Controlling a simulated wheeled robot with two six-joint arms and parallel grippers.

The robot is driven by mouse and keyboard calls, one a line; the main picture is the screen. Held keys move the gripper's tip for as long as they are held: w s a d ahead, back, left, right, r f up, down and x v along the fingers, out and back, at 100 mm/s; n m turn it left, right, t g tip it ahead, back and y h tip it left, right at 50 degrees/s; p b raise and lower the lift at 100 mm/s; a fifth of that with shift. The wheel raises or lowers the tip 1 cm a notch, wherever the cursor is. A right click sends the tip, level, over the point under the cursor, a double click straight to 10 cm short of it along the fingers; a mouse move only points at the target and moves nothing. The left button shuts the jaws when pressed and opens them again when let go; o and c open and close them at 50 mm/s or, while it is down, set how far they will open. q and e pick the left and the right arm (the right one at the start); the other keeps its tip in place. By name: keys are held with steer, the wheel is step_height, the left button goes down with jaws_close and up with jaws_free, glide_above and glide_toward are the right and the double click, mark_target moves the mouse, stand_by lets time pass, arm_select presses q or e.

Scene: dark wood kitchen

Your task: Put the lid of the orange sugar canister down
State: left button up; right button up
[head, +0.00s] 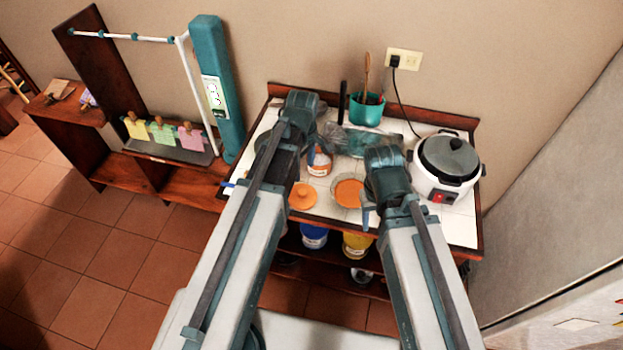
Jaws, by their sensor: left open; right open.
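An orange lid with a small knob (303,196) lies on the white tiled counter top (455,222), near its front edge. An orange and white canister (320,162) stands behind it, partly covered by my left arm. My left gripper (311,158) is mostly hidden behind its own wrist; a finger shows beside the canister, apart from the lid. It is open. My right gripper (367,213) points down at the counter's front, right of the lid, and is open with nothing seen in it. I cannot tell whether either gripper touches anything.
A round orange-topped item (348,192) sits right of the lid. A white rice cooker (447,165) stands at the right and a teal utensil pot (366,110) at the back. Blue (314,236) and yellow (357,245) containers are on the shelf below.

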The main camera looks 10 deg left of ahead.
arm_select(q)
steer(key=s+d+m+y, duration=0.1)
steer(key=s+d+m, duration=0.8)
steer(key=s+m, duration=0.4)
steer(key=m, duration=0.4)
steer(key=shift+s+d, duration=0.25)
steer(key=shift+d, duration=0.1)
steer(key=shift+r, duration=0.1)
step_height(320, 180, down, 6)
steer(key=b, duration=0.6)
